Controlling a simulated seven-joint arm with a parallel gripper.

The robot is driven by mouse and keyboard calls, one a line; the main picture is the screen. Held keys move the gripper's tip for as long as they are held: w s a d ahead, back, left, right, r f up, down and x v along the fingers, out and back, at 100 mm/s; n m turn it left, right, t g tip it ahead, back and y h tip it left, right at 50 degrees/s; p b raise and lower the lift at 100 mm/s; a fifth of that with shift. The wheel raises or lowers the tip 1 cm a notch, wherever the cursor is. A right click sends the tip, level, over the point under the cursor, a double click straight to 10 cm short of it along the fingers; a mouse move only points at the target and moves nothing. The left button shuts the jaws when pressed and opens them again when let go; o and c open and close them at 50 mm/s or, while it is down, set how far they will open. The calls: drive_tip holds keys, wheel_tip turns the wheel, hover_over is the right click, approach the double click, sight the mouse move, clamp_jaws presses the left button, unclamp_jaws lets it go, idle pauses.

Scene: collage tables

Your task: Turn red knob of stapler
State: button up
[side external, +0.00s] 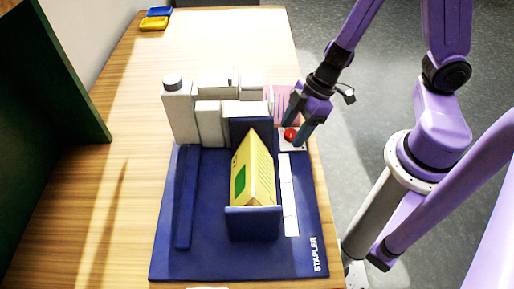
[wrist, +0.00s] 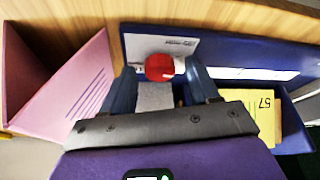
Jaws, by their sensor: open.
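The stapler station is a blue base (side external: 205,255) marked STAPLER, lying on the wooden table. Its red knob (side external: 290,134) sits on a white plate at the base's right edge, beside a pink block. In the wrist view the red knob (wrist: 160,67) lies between my two blue fingertips. My gripper (side external: 291,132) points down at the knob from the upper right. It is open, with one finger on each side of the knob in the wrist view (wrist: 160,75). I cannot tell whether either finger touches it.
A yellow wedge block (side external: 254,170) stands on the base between blue walls. White blocks (side external: 180,115) stand behind it. The pink block (wrist: 75,80) is close to my left finger in the wrist view. Blue and yellow pieces (side external: 155,20) lie far back. The table's left side is clear.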

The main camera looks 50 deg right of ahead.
drive_tip(key=shift+n, duration=0.4)
